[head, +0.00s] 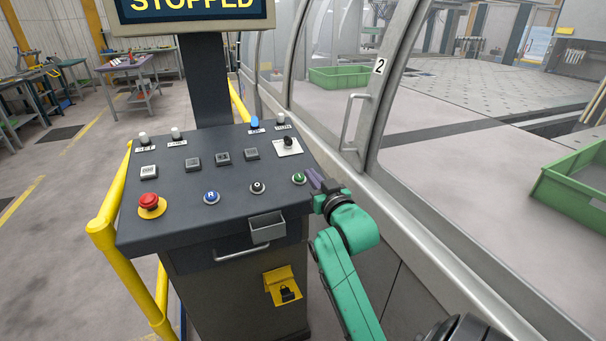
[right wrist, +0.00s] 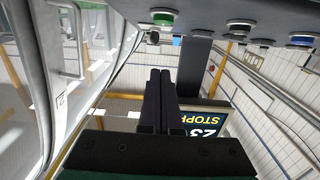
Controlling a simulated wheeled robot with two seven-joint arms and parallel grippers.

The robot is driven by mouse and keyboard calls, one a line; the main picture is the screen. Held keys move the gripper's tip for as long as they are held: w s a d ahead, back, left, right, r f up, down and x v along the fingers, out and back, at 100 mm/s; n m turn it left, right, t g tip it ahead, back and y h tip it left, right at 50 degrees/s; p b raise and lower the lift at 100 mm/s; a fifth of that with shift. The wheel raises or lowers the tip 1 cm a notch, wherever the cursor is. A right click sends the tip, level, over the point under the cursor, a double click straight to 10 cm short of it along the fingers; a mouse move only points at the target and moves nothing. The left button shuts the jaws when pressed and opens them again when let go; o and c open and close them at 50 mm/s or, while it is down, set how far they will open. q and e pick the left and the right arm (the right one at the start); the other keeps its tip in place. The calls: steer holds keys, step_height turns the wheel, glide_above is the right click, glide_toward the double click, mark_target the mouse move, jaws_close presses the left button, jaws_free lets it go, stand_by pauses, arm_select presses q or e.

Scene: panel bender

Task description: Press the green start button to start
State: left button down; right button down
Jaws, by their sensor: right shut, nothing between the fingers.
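The green start button (head: 298,178) sits at the right end of the front row on the dark sloped control panel (head: 185,220). It also shows at the top of the right wrist view (right wrist: 163,17). My right gripper (head: 313,178) is just right of the green button, at the panel's right edge. Its dark fingers (right wrist: 160,75) are shut and empty. In the right wrist view a gap shows between the fingertips and the green button. The screen (head: 198,8) above the panel reads "STOPPED". My left gripper is not in view.
A black button (head: 257,187), a blue button (head: 211,198) and a red emergency stop (head: 150,203) share the front row. A key switch (head: 288,146) sits behind the green button. A yellow rail (head: 110,235) is left; the machine's door handle (head: 352,122) is right.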

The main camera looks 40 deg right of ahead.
steer(key=p, duration=0.2)
glide_above(303, 188)
steer(key=shift+s+a, duration=0.1)
steer(key=shift+s, duration=0.15)
step_height(303, 188, down, 3)
steer(key=shift+w+f, duration=0.1)
steer(key=shift+w, duration=0.05)
steer(key=shift+f, duration=0.4)
